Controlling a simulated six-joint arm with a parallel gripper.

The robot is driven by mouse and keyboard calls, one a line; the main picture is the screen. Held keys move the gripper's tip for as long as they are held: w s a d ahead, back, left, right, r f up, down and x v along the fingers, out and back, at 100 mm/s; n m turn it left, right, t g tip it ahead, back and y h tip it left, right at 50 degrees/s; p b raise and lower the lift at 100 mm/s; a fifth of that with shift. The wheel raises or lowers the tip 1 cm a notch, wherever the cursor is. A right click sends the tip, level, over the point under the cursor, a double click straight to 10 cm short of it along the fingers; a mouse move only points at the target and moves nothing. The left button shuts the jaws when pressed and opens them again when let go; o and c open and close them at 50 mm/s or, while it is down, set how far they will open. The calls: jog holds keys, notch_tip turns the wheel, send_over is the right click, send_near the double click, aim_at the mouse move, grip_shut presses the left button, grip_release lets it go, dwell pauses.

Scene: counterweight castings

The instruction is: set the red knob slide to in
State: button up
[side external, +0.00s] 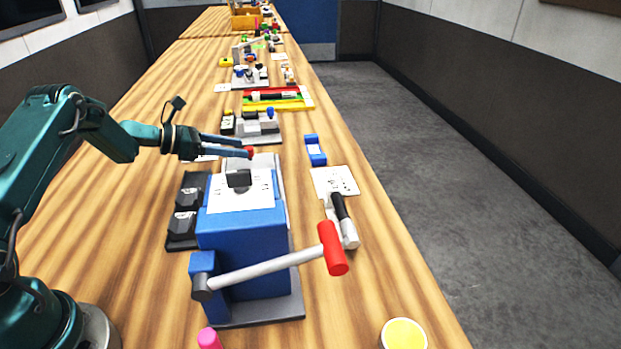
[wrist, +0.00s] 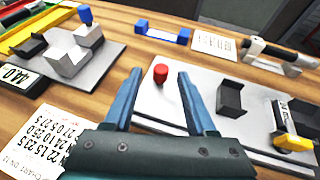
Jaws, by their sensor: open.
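The red knob (side external: 249,151) is a small upright cylinder at the far end of a pale grey plate (side external: 266,163), behind the blue press-like machine. In the wrist view the red knob (wrist: 160,75) stands near the left end of the grey plate (wrist: 205,92). My gripper (side external: 245,148) reaches in from the left, its two blue fingers apart and close to the knob. In the wrist view my gripper (wrist: 159,90) has a finger on either side of the knob in the picture, with no contact visible. I cannot tell the slide's marked positions.
The blue machine (side external: 245,230) has a lever with a red handle (side external: 333,248) sticking out right. A dark bracket (wrist: 231,98) stands right of the knob. A grey fixture with a blue knob (wrist: 72,50) lies left. A blue handle-shaped part (side external: 315,150) stands at the right.

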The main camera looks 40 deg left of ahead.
aim_at(249, 148)
jog(key=shift+x, duration=2.05)
grip_shut()
jog(key=shift+s, duration=0.1)
